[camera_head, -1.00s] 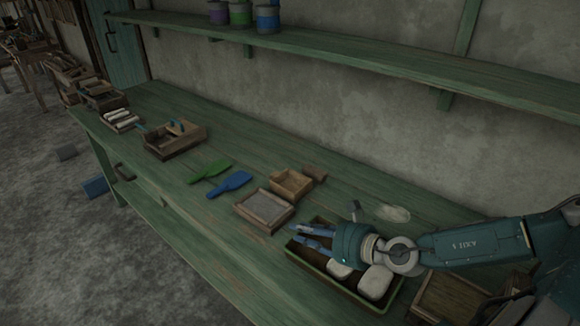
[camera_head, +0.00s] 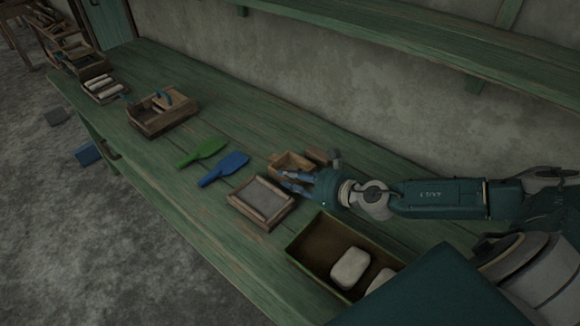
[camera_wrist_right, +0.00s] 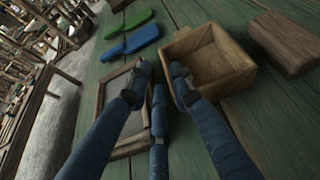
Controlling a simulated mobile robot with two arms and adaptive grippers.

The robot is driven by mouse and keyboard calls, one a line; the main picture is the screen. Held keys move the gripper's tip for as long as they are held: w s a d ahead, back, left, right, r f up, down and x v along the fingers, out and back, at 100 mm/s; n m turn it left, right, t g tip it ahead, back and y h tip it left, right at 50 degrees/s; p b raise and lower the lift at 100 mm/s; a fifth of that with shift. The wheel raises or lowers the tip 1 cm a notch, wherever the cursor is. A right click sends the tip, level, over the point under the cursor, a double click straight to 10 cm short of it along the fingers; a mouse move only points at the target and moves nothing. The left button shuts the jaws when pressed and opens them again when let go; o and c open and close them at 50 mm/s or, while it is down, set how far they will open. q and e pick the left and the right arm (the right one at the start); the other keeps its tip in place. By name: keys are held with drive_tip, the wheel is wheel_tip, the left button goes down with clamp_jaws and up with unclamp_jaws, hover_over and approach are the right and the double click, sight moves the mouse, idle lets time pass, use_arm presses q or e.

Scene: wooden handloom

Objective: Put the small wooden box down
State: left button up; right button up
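The small wooden box (camera_head: 290,165) is open-topped and stands upright on the green bench, behind the framed tray. It also shows in the right wrist view (camera_wrist_right: 222,62). My right gripper (camera_head: 293,182) is at its near side, fingers pointing left. In the wrist view the fingers (camera_wrist_right: 160,82) are apart, with bench and tray frame showing between them. One finger overlaps the box's near-left corner; I cannot tell whether it touches. No object shows held between the fingers. My left gripper is not in view.
A framed tray (camera_head: 235,205) lies just in front. A wooden block (camera_head: 317,156) is right behind the box. A dark green tray (camera_head: 296,256) with white lumps stands at the near right. Green (camera_head: 203,152) and blue (camera_head: 225,168) paddles lie left.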

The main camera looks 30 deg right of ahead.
sight(279, 183)
drive_tip(key=x, duration=0.3)
drive_tip(key=p+x, duration=0.1)
drive_tip(key=x, duration=0.1)
drive_tip(key=shift+d+f, duration=0.25)
drive_tip(key=shift+w+a+f, duration=0.1)
drive_tip(key=shift+w, duration=0.1)
drive_tip(key=shift+s, duration=0.1)
clamp_jaws()
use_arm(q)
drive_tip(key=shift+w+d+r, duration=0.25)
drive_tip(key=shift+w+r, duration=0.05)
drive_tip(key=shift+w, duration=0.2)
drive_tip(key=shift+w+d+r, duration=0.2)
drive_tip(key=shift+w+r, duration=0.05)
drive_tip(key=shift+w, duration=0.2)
